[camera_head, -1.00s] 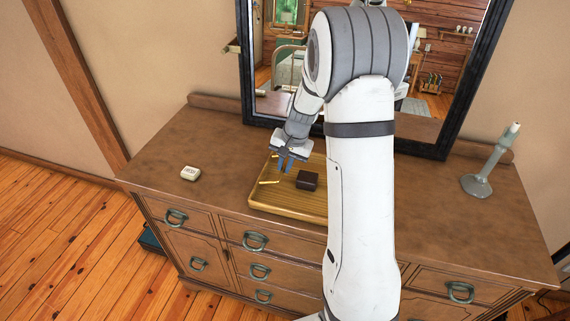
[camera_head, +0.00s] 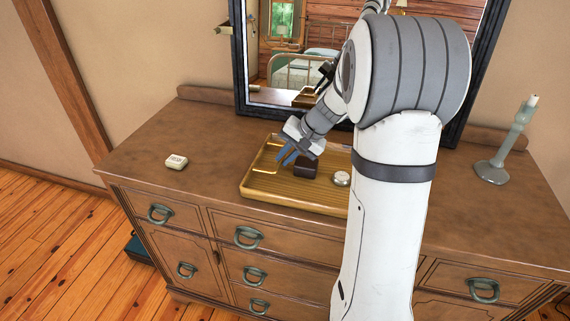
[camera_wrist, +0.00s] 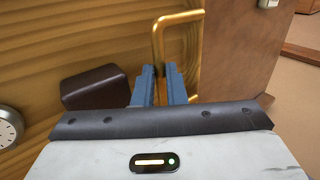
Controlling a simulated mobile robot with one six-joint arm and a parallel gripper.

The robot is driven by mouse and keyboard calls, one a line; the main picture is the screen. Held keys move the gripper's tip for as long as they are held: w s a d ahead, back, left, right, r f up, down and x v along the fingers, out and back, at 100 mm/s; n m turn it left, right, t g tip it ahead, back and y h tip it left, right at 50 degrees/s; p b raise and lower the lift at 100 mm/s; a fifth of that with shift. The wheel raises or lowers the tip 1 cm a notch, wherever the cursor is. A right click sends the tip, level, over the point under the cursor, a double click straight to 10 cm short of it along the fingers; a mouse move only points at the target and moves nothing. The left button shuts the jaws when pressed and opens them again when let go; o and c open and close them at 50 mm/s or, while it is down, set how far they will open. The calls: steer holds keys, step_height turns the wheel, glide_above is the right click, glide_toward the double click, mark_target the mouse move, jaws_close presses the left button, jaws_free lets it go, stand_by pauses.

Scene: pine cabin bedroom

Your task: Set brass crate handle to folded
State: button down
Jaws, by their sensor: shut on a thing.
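The brass crate handle (camera_head: 264,158) is a thin U-shaped bar at the left end of a shallow wooden crate (camera_head: 275,190). My gripper (camera_head: 287,155) reaches in from the upper right.
A dark brown block (camera_head: 306,167) lies in the crate close to my fingers, with a small round dial (camera_head: 341,178) to its right. A white labelled block (camera_head: 176,161) and a candlestick (camera_head: 502,150) stand on the dresser (camera_head: 150,140). A mirror (camera_head: 275,50) stands behind.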

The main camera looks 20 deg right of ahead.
stand_by(0.4)
steer(key=c, duration=1.5)
jaws_free()
steer(key=shift+r+p, duration=0.1)
steer(key=shift+p, duration=0.2)
